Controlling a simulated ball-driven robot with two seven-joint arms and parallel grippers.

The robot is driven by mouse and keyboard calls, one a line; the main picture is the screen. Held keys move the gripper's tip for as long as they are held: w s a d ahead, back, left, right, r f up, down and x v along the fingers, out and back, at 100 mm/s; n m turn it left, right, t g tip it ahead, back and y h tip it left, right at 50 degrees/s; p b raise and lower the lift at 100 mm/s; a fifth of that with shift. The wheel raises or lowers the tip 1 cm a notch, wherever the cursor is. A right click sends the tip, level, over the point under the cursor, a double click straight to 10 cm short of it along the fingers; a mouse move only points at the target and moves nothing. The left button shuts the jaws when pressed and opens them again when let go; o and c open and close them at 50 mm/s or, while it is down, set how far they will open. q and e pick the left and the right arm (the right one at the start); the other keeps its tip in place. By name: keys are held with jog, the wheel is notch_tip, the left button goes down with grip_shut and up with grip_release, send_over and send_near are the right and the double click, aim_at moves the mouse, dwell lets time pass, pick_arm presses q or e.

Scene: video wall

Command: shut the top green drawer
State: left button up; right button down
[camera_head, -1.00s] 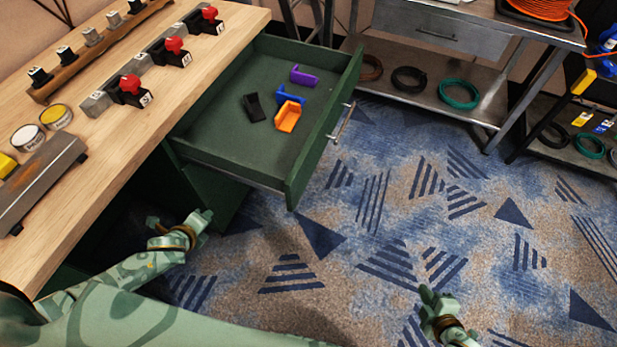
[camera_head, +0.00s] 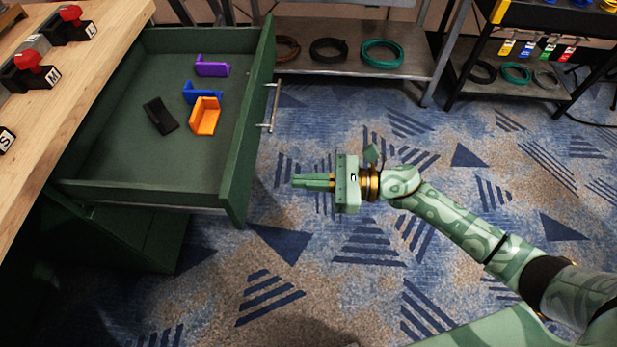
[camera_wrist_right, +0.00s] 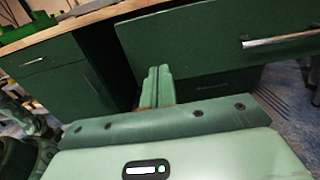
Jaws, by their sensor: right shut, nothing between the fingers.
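The top green drawer (camera_head: 120,171) is pulled well out from under the wooden worktop, in the head view. Its silver bar handle (camera_head: 273,106) is on the front panel, which faces right. Inside lie purple (camera_head: 212,68), blue (camera_head: 197,93), orange (camera_head: 205,116) and black (camera_head: 160,115) holders. My right gripper (camera_head: 297,181) is shut and empty, to the right of the drawer front and apart from it, pointing left at it. In the right wrist view its closed fingers (camera_wrist_right: 156,88) appear before the green drawer front (camera_wrist_right: 215,40), with the handle (camera_wrist_right: 280,39) to the right. My left gripper is out of view.
The wooden worktop (camera_head: 105,40) at left holds black blocks with red knobs. A metal shelf (camera_head: 335,79) with cable coils and a dark rack (camera_head: 520,85) stand at the back. The patterned carpet right of the drawer is clear.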

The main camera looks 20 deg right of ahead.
aim_at(242, 179)
jog(key=b+x, duration=0.1)
jog(key=x, duration=0.8)
jog(key=shift+w+a+f, duration=0.1)
jog(key=shift+w+a, duration=0.05)
jog(key=shift+a, duration=0.15)
jog(key=shift+a, duration=0.1)
